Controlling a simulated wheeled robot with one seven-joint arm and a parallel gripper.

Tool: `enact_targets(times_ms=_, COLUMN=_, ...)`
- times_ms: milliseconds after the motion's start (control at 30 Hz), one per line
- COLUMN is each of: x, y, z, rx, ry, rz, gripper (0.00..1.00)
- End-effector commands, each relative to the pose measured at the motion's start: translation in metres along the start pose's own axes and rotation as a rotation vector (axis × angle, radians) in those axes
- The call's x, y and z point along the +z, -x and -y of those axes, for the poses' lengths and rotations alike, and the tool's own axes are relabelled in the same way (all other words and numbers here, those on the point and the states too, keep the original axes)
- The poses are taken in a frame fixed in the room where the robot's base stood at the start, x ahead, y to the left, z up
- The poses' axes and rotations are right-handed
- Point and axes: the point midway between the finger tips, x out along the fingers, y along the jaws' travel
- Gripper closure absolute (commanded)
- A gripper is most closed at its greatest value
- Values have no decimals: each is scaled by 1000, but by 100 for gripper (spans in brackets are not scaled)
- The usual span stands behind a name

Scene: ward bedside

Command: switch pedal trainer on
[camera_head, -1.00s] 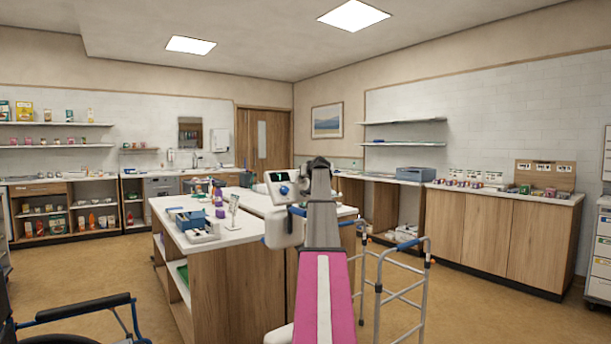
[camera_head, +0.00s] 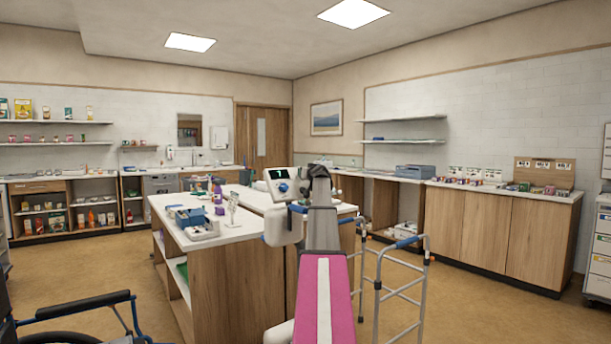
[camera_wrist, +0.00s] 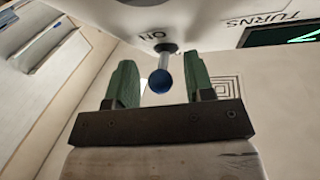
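The pedal trainer (camera_head: 277,176) stands on the island counter, a white unit with a tilted dark display and a blue knob (camera_head: 283,188). In the wrist view its pale panel (camera_wrist: 205,22) fills the top, with upside-down ON and TURNS labels and a dark screen (camera_wrist: 285,35) with green marks. A short metal lever with a blue ball end (camera_wrist: 159,81) sticks out beside the ON label. My gripper (camera_wrist: 160,62) is open, its green fingers on either side of the ball, with visible gaps. In the head view my arm hides the gripper.
The island counter (camera_head: 245,209) also holds blue boxes (camera_head: 189,217), a purple bottle (camera_head: 219,194) and a small stand sign (camera_head: 233,206). A walking frame (camera_head: 400,285) stands close right of my arm. A wheelchair (camera_head: 75,312) is at the lower left. Floor is clear at right.

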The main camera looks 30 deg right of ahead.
Motion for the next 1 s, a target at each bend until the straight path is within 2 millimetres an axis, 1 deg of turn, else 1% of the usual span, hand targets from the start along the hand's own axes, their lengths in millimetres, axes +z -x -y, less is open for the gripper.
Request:
enact_targets(times_ms=233, x=0, y=2, z=0, rx=0, ry=0, rz=0, gripper=52)
enact_targets(times_ms=367, x=0, y=10, z=0, rx=1, ry=0, rz=0, gripper=52)
enact_targets(times_ms=467, x=0, y=22, z=0, rx=1, ry=0, rz=0, gripper=52)
enact_targets(times_ms=567, x=1, y=39, z=1, rx=1, ry=1, rz=-1, gripper=52)
enact_targets(times_ms=800, x=2, y=85, z=1, rx=2, ry=1, rz=0, gripper=52)
enact_targets(times_ms=900, x=1, y=99, z=1, rx=1, ry=0, rz=0, gripper=52)
enact_targets(times_ms=1000, x=1, y=107, z=1, rx=0, ry=0, rz=0, gripper=52)
